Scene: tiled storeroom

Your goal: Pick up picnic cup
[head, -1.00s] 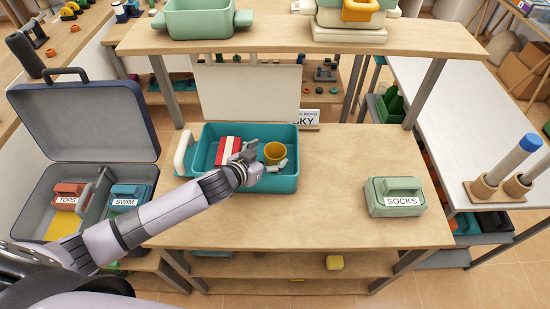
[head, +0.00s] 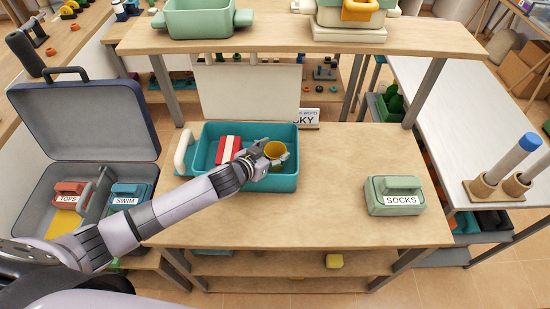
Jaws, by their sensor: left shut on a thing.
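The picnic cup is the yellow cup (head: 275,150) in the right part of the teal tray (head: 285,183) on the wooden table. My left gripper (head: 272,157) reaches in over the tray from the left and is shut on the cup, its fingers at the cup's near side. The lower part of the cup is hidden by the gripper and tray. A red and white block (head: 228,149) lies beside the cup in the tray. My right gripper is not in view.
A pale green SOCKS case (head: 395,196) sits on the table's right side. The middle of the tabletop (head: 325,200) is clear. An open suitcase (head: 85,120) stands at the left. A raised shelf (head: 290,38) spans the back above the tray.

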